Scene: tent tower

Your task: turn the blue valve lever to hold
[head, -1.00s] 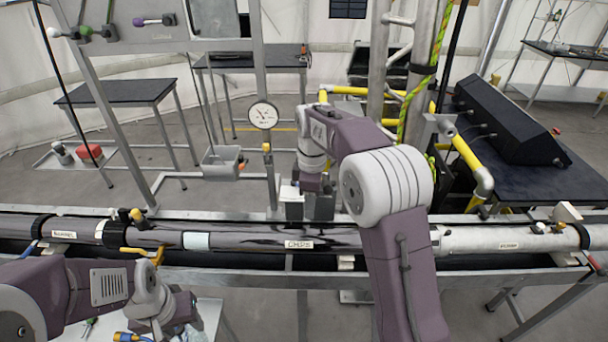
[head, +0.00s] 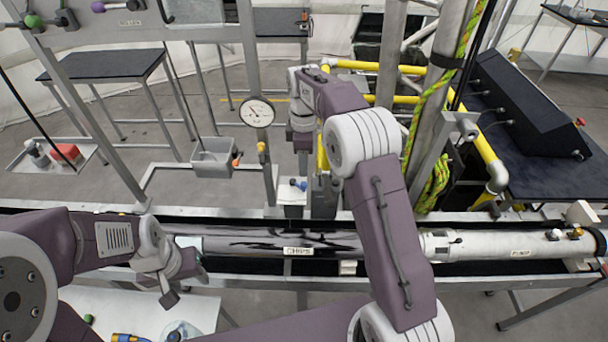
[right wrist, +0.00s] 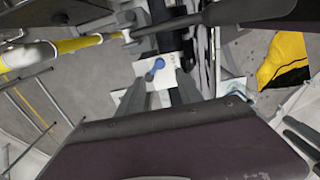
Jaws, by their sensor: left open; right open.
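The blue valve lever (head: 298,184) sits on a small pale block behind the large pipe in the head view. It shows in the right wrist view as a blue handle with a round hub (right wrist: 155,68) on a white plate. My right gripper (head: 303,168) is above the lever, pointing down. In the right wrist view its two fingers (right wrist: 158,88) are apart, with the lever just beyond and between their tips; I see no contact. My left gripper (head: 178,284) is open and empty in front of the pipe at lower left. I cannot read a hold mark.
The large pipe (head: 270,241) runs across the front. A round gauge (head: 257,112) on a post and a grey bin (head: 214,158) stand left of the lever. Yellow pipes (head: 400,98) and a thick upright column are right of it. A black console (head: 525,110) is further right.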

